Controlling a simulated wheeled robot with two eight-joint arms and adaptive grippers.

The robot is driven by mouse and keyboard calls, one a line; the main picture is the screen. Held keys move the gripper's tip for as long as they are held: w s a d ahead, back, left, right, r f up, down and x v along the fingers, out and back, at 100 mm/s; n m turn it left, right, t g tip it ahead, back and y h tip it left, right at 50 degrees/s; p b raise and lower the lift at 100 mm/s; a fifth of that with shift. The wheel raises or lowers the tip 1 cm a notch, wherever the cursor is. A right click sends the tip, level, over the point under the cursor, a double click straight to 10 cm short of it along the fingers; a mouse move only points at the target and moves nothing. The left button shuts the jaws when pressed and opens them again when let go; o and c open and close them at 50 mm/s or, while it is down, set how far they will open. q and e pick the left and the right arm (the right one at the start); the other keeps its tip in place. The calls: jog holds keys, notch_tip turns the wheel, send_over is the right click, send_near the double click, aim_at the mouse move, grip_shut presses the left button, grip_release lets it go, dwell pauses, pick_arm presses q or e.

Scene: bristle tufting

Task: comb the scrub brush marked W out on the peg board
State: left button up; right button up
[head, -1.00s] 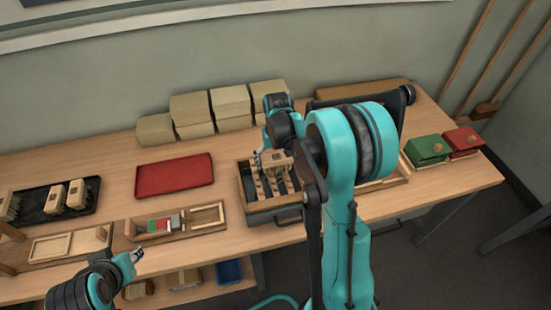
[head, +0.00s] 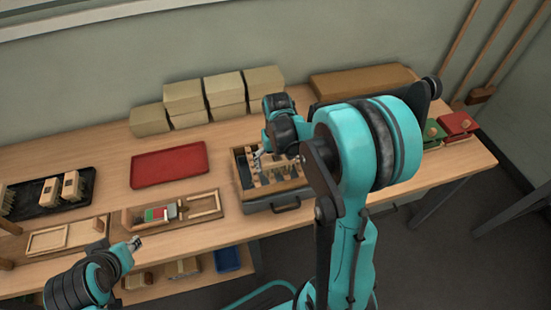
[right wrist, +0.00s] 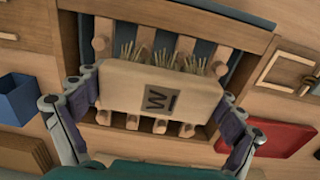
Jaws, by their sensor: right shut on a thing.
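The scrub brush marked W (right wrist: 150,88) is a pale wooden block with a dark W label and straw-coloured bristle tufts along its far side. My right gripper (right wrist: 157,92) is shut on its two ends. It is over the peg board (head: 276,197), and round wooden pegs (right wrist: 101,48) show beyond and below the block. The tufts are near the pegs; I cannot tell how deep they sit. In the head view my right arm hides most of the brush. My left gripper (head: 136,243) is low at the left, away from the brush, its jaws too small to read.
A red tray (head: 169,165) lies left of the peg board. A black tray (head: 22,208) with more brushes is at the far left. A wooden tray (head: 215,203) with coloured pieces lies in front. Boxes (head: 225,90) line the wall. Green and red boxes (head: 457,124) stand at the right.

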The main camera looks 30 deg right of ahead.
jog(key=shift+w+d, duration=0.25)
jog(key=shift+w, duration=0.8)
jog(key=shift+w+d, duration=0.25)
jog(key=shift+w, duration=0.75)
jog(key=shift+w+d+b, duration=0.15)
jog(key=shift+w+d, duration=0.1)
jog(key=shift+w, duration=0.65)
jog(key=shift+w+d+b, duration=0.15)
jog(key=shift+w+d, duration=0.05)
jog(key=shift+w, duration=0.7)
jog(key=shift+w+r+p, duration=0.15)
jog(key=shift+r+p, duration=0.3)
jog(key=shift+r, duration=0.05)
jog(key=shift+r+p, duration=1.7)
jog(key=shift+r, duration=0.8)
jog(key=shift+f, duration=0.1)
